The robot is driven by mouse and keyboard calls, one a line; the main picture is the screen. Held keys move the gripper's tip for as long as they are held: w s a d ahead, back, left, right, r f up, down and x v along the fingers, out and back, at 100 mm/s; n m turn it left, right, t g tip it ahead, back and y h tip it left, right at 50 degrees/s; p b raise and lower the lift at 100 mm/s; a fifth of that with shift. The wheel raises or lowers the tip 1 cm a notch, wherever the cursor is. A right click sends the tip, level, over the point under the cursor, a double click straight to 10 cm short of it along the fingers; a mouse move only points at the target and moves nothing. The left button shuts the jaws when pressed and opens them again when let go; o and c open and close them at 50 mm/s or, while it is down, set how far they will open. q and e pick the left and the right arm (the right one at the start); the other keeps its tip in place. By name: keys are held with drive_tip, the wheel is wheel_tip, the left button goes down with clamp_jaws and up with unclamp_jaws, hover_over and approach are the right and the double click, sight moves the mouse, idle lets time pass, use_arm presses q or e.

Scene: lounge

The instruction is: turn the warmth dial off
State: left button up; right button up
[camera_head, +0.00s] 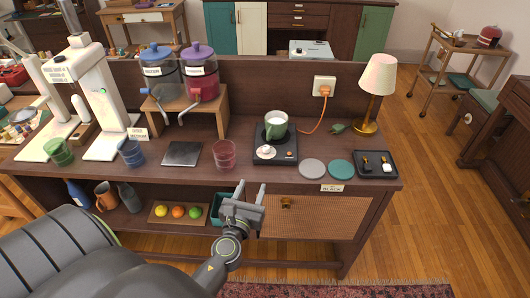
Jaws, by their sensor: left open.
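A black warmer (284,158) sits on the wooden counter, right of centre. A pale round dial (266,150) is on its top near the front left; its setting is too small to read. A green and white mug (276,124) stands on the warmer behind the dial. An orange cord (316,124) runs from the warmer to a wall-type socket (324,86). My left gripper (250,188) is open and empty, in front of the counter's front edge, below and nearer than the dial, fingers pointing toward the counter. My right gripper is not in view.
A red cup (224,155) and a dark square plate (182,154) stand left of the warmer. Grey (312,168) and teal (341,169) coasters, a black tray (376,172) and a lamp (378,76) are to its right. Drink dispensers (200,75) stand behind the cup.

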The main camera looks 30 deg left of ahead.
sight(266, 151)
use_arm(q)
drive_tip(key=x, duration=1.6)
drive_tip(key=shift+a+p, duration=0.15)
drive_tip(key=shift+p, duration=0.2)
drive_tip(key=shift+s, duration=0.1)
clamp_jaws()
drive_tip(key=shift+y, duration=0.3)
